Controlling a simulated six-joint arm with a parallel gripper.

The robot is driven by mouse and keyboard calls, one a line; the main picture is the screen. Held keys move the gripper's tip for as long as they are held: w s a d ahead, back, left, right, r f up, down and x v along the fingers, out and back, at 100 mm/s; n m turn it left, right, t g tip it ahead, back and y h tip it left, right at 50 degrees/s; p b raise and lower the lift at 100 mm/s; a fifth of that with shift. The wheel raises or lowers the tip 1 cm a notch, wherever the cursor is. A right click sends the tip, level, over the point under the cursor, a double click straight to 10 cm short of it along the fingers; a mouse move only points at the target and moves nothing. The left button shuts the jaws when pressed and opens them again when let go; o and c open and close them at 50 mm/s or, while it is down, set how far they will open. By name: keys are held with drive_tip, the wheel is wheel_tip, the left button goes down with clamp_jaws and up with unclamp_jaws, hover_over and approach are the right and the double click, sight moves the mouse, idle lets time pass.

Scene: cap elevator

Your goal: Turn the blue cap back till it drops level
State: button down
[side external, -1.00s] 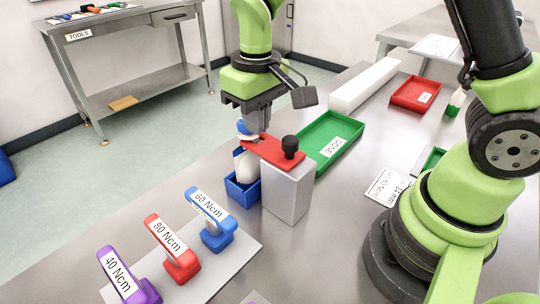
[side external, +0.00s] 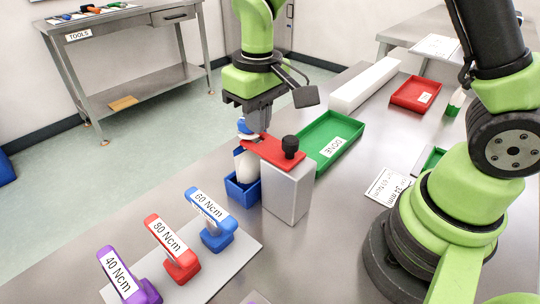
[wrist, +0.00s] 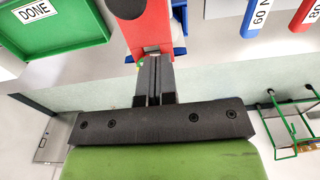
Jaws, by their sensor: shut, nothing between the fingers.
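The blue cap (side external: 243,127) sits on top of a white bottle (side external: 246,164), above the red clamp arm. The bottle stands in a blue holder (side external: 241,190), beside the grey block (side external: 289,190) that carries the red arm (side external: 272,151). My gripper (side external: 256,132) is shut, pointing down, with its fingertips right beside the cap; I cannot tell whether they touch it. In the wrist view the fingers (wrist: 154,75) are together at the red arm and hide most of the cap. Whether the cap is level is not clear.
A green DONE tray (side external: 330,142) and a white block (side external: 365,84) lie behind the grey block. A red tray (side external: 415,94) is further right. Blue, red and purple Ncm-labelled tools (side external: 173,250) stand on a plate at front left. Bare table lies to the right of the plate.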

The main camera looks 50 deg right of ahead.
drive_tip(key=shift+s+d+f, duration=0.15)
drive_tip(key=shift+d+f, duration=0.15)
drive_tip(key=shift+d, duration=0.3)
drive_tip(key=shift+s+d+f, duration=0.1)
drive_tip(key=shift+d+f, duration=0.15)
drive_tip(key=shift+d, duration=0.3)
drive_tip(key=shift+g, duration=0.3)
drive_tip(key=shift+s, duration=0.1)
drive_tip(key=shift+s+d, duration=0.1)
drive_tip(key=shift+s, duration=0.2)
drive_tip(key=shift+r, duration=0.1)
wheel_tip(320, 180, up, 6)
drive_tip(key=shift+w, duration=0.1)
